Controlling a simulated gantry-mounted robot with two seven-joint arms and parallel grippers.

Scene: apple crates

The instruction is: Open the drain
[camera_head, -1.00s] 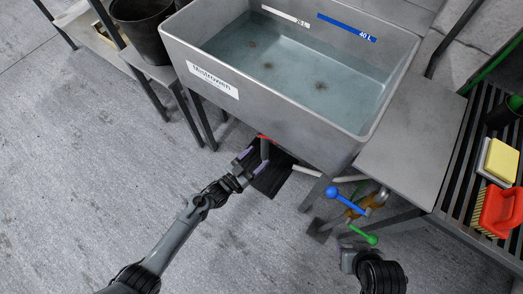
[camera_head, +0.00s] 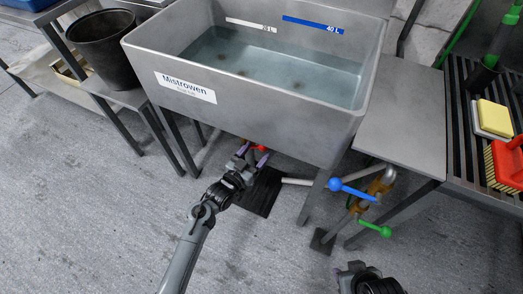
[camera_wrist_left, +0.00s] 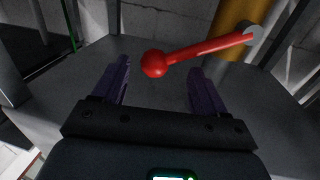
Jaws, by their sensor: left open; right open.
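The grey basin (camera_head: 245,108), with "Mistrowen" on its label, holds water. A red ball-ended lever (camera_head: 262,148) shows under it, partly hidden by my left gripper (camera_head: 252,158). In the left wrist view the red lever (camera_wrist_left: 205,49) runs from a brass valve body (camera_wrist_left: 238,22) to its ball, which lies between the open purple fingers of my left gripper (camera_wrist_left: 158,68). The fingers stand apart on both sides of the ball; contact is not visible. My right gripper (camera_head: 352,268) is at the bottom right, away from the valves; its fingers are hard to make out.
A blue-knobbed lever (camera_head: 347,188) and a green-knobbed lever (camera_head: 374,229) sit on pipework right of the basin. A dark floor grate (camera_head: 262,192) lies below. A black bucket (camera_head: 103,45) stands at left; a slatted bench (camera_head: 458,125) holds a red brush (camera_head: 507,163).

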